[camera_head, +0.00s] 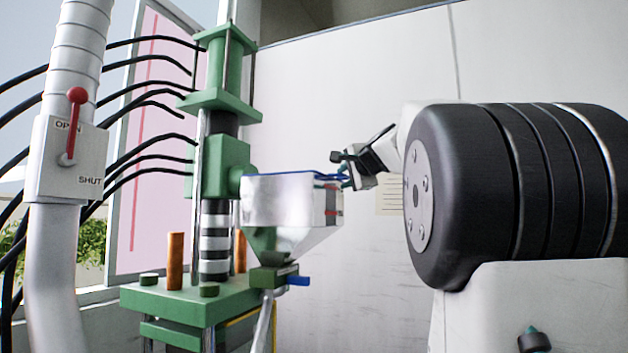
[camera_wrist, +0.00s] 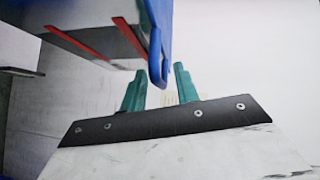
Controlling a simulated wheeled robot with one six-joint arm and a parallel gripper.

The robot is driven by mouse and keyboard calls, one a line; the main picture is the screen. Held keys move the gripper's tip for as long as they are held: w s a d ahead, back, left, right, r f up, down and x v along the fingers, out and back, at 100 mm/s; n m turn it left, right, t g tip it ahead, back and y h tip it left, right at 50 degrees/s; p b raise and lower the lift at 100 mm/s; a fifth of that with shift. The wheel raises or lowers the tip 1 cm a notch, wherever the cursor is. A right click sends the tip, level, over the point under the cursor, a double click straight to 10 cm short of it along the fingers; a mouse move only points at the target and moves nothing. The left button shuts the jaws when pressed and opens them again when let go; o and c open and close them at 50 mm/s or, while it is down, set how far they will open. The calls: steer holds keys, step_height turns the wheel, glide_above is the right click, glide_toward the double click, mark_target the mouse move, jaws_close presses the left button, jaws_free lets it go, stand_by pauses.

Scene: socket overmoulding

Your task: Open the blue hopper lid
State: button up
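The blue hopper lid (camera_head: 292,173) lies flat and closed on top of the silver hopper (camera_head: 282,203) in the head view. In the wrist view the blue lid (camera_wrist: 187,22) fills the top middle, with a rounded blue handle (camera_wrist: 156,62) hanging from its edge. My gripper (camera_head: 343,174) is at the right edge of the lid. In the wrist view its two teal fingers (camera_wrist: 160,70) are spread apart. The handle's end shows between the fingertips, with a gap on each side. I cannot tell its exact depth between them.
The green press column (camera_head: 232,165) stands just left of the hopper. A small blue lever (camera_head: 298,281) sticks out below it. A pipe with a red OPEN/SHUT lever (camera_head: 73,125) is at far left. The white wall (camera_head: 370,80) behind is bare except for a paper notice.

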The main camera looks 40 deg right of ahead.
steer(key=shift+x, duration=0.9)
steer(key=shift+a, duration=0.1)
jaws_close()
